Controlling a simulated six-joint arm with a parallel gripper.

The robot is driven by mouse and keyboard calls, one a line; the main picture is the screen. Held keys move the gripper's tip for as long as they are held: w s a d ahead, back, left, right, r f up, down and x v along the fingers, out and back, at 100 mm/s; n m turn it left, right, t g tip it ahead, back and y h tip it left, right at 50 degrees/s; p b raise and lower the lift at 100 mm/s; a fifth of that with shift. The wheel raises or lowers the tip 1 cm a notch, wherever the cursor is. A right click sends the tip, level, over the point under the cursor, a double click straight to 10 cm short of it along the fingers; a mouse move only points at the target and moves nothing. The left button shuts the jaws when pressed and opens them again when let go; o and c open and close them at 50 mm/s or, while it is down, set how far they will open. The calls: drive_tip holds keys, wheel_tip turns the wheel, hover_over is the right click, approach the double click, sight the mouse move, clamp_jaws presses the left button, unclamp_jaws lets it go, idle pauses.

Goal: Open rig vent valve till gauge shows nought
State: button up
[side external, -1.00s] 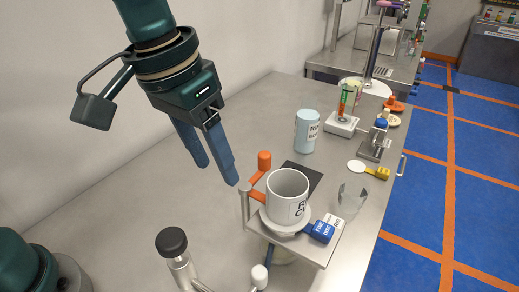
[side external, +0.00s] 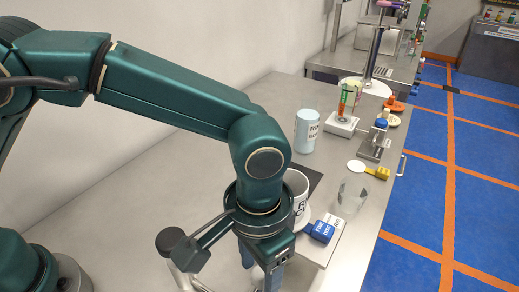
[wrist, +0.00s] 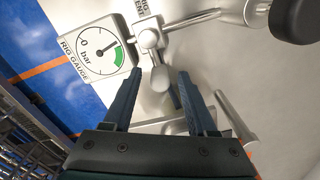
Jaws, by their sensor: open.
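The rig gauge (wrist: 98,52) is at the upper left of the wrist view. Its dial has a 0, the word bar and a green band, and its dark needle points to the upper right, away from the 0. Beside it, under a partly cut-off label reading RIG and VENT (wrist: 146,6), is the metal vent valve (wrist: 149,40). Its pale rounded handle (wrist: 160,78) reaches down between my fingers. My gripper (wrist: 159,78) is open, with a finger on each side of the handle; I cannot tell whether either touches. In the side view my wrist hides the valve.
A black-knobbed metal post (side external: 172,241) stands just left of my wrist. The left bench surface under my arm is clear.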

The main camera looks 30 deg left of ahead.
clamp_jaws()
drive_tip(key=shift+a+n, duration=0.15)
drive_tip(key=shift+n, duration=0.25)
drive_tip(key=n, duration=0.1)
drive_tip(key=a+n, duration=0.1)
drive_tip(key=n, duration=0.2)
drive_tip(key=shift+s+a, duration=0.25)
drive_tip(key=shift+a, duration=0.1)
drive_tip(key=n, duration=0.2)
drive_tip(key=a+n, duration=0.1)
drive_tip(key=shift+s+n, duration=0.35)
drive_tip(key=shift+n, duration=0.05)
drive_tip(key=shift+s+a+n, duration=0.2)
drive_tip(key=shift+n, duration=0.4)
drive_tip(key=shift+s+a+n, duration=0.2)
drive_tip(key=shift+n, duration=0.4)
